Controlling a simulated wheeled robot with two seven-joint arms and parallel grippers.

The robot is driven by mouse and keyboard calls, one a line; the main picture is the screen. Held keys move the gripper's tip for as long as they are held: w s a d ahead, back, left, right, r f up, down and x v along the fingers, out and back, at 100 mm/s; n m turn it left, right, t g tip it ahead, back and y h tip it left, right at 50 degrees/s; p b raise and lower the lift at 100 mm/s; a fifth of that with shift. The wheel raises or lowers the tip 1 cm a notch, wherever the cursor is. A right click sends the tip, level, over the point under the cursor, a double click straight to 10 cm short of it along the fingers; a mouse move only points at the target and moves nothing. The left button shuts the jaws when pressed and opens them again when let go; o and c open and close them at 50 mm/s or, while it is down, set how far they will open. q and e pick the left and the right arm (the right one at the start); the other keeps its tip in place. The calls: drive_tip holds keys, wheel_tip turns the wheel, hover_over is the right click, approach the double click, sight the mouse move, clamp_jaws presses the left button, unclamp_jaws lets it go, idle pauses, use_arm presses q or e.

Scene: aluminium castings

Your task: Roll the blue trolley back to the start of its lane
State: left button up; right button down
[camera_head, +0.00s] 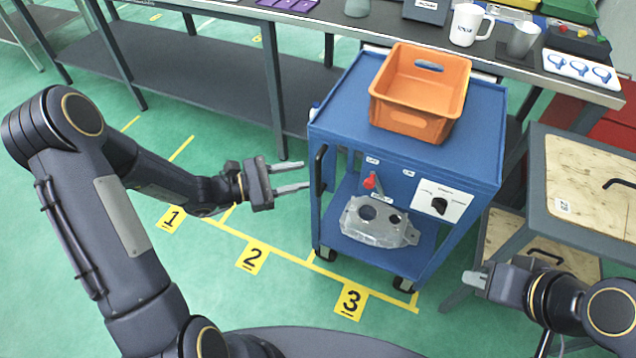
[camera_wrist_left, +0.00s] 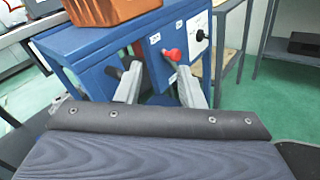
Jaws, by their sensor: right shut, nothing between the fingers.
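The blue trolley (camera_head: 342,118) stands upright over the yellow floor lane, by the mark 3 (camera_head: 350,301). It also shows in the wrist view (camera_wrist_left: 85,42). Its black handle (camera_head: 319,170) is upright on its left end. My left gripper (camera_head: 305,175) is open, its fingertips just left of the handle. In the wrist view its fingers (camera_wrist_left: 160,82) are apart in front of the trolley; I cannot tell whether they touch it. My right gripper (camera_head: 476,279) is shut and empty, right of the trolley's lower front.
An orange bin (camera_head: 420,90) sits on the trolley top and a metal casting (camera_head: 375,222) on its lower shelf. The lane runs left past marks 2 (camera_head: 252,258) and 1 (camera_head: 170,218).

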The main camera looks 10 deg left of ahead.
sight(318, 175)
use_arm(q)
drive_tip(key=w+a+f+n+t+y+b, duration=0.15)
drive_tip(key=w+f+n+t, duration=0.35)
drive_tip(key=f, duration=0.5)
drive_tip(key=shift+n+g, duration=0.5)
drive_tip(key=shift+n, duration=0.2)
drive_tip(key=x, duration=0.6)
drive_tip(key=shift+w+d+r, duration=0.1)
drive_tip(key=shift+d+r, duration=0.05)
drive_tip(key=shift+d, duration=0.3)
drive_tip(key=shift+c, duration=0.4)
clamp_jaws()
